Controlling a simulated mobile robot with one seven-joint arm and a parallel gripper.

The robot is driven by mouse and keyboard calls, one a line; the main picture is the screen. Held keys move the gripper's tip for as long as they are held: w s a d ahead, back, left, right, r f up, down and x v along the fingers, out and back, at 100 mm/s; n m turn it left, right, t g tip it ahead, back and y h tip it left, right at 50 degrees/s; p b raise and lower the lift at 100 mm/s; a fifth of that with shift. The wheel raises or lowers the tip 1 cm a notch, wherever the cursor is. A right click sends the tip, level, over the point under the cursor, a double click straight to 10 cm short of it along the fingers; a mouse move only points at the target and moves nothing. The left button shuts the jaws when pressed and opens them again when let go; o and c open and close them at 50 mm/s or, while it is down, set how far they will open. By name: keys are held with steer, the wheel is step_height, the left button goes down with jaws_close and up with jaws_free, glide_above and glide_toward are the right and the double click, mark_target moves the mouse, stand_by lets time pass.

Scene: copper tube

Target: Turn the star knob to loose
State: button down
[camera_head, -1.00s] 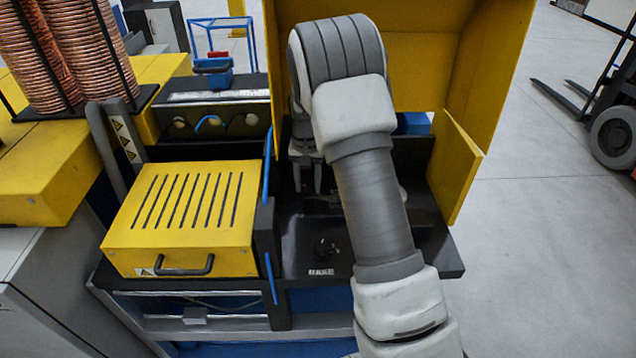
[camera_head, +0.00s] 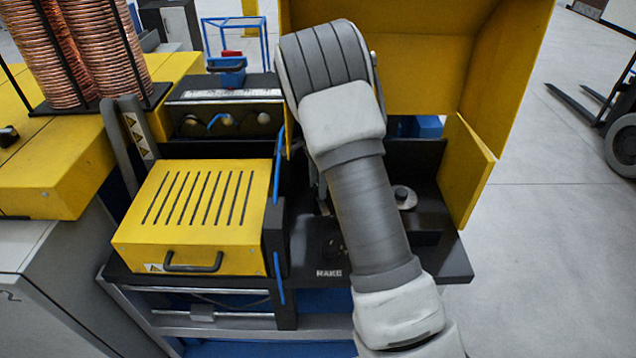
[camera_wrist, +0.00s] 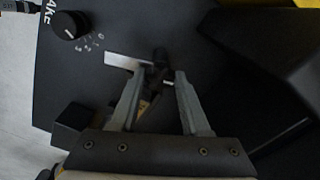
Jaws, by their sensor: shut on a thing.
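In the wrist view my gripper (camera_wrist: 162,76) has its two grey fingers closed around a small dark star knob (camera_wrist: 159,68). The knob sits between the fingertips above the black machine top, and its lobes are partly hidden and too dark to make out fully. A flat pale metal piece (camera_wrist: 124,62) lies just left of the knob. In the head view my arm covers the knob and most of the gripper.
A black dial (camera_wrist: 69,25) with white numbers stands at the wrist view's upper left. A yellow slotted box (camera_head: 195,210) is left of my arm, and yellow guard panels (camera_head: 420,50) stand behind and right. A round metal disc (camera_head: 404,197) lies right of my arm.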

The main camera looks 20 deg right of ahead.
steer(key=shift+m, duration=1.5)
steer(key=shift+c, duration=1.9)
jaws_free()
